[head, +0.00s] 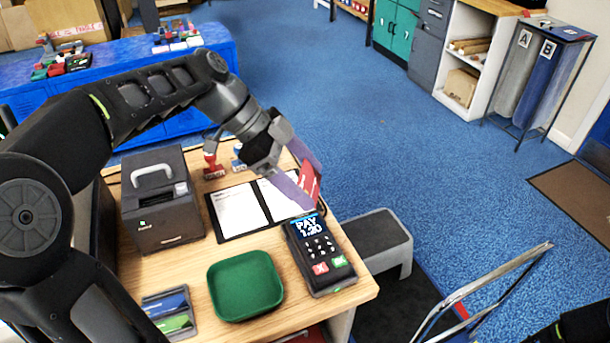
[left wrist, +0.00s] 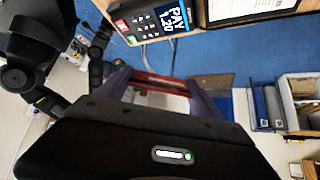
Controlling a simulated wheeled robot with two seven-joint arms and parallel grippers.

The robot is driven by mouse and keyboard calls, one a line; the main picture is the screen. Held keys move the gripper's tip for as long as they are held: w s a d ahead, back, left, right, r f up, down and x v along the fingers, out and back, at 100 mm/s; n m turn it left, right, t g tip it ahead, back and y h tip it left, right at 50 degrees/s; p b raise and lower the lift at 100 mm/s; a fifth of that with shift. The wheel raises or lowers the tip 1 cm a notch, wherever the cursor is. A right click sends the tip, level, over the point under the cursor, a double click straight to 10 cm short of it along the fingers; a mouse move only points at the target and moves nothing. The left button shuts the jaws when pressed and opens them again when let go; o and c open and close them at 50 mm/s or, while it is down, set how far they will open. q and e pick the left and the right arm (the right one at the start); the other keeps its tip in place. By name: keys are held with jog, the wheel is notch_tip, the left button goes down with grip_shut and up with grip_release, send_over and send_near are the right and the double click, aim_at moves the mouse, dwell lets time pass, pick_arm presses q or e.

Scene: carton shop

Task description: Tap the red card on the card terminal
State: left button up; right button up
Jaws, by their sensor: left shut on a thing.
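The red card (head: 310,181) is held between the purple-grey fingers of my left gripper (head: 304,192), which is shut on it. The card is tilted on edge, above and just behind the card terminal. The card terminal (head: 318,252) stands at the right edge of the wooden counter; its blue-lit screen reads PAY 1.20, with red and green keys at its near end. In the left wrist view the red card (left wrist: 160,84) shows edge-on between the fingers, and the terminal (left wrist: 150,20) is at the top, apart from the card. My right gripper is not seen.
The counter (head: 285,318) also carries a green tray (head: 245,286), a black printer (head: 160,205), a card holder (head: 170,312), an open folder (head: 240,212) and two stamps (head: 213,166). A grey step (head: 378,238) stands right of the counter; open blue floor lies beyond.

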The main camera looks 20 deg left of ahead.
pick_arm(q)
jog(key=f+b, duration=0.1)
jog(key=f, duration=0.1)
jog(key=f+b, duration=0.2)
jog(key=f, duration=0.1)
jog(key=f+b, duration=0.1)
jog(key=f, duration=0.2)
jog(key=shift+w+a+f, duration=0.15)
jog(key=shift+w+f, duration=0.1)
jog(key=shift+f+b, duration=0.55)
jog(key=shift+f, duration=0.35)
notch_tip(320, 180, up, 10)
jog(key=p, duration=0.5)
jog(key=shift+s+r, duration=0.1)
